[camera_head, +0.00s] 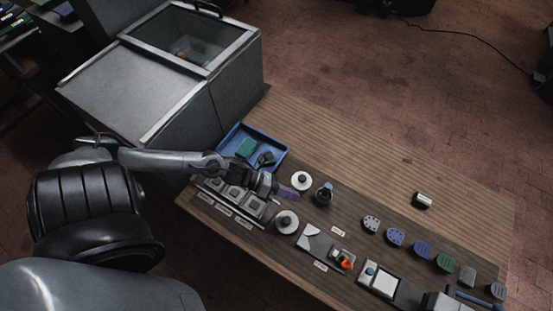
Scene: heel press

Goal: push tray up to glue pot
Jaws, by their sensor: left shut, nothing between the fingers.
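A blue tray (268,139) lies at the back left of the table, beside the grey machine, with a green piece and a dark piece in it. A small dark pot with a bluish top (323,195), which looks like the glue pot, stands to the right of the tray, a clear gap away. My left gripper (289,191) is shut and empty. It is low over the dark strip, in front of the tray and just left of the pot, apart from the pot. My left forearm hides part of the tray's front edge. My right gripper is not in view.
White round discs stand behind (302,181) and in front (286,222) of my gripper. A grey compartment holder (232,195) is under my arm. Several coloured heel-like pieces (422,249) line the right, near a metal cylinder (423,200). The back of the table is clear.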

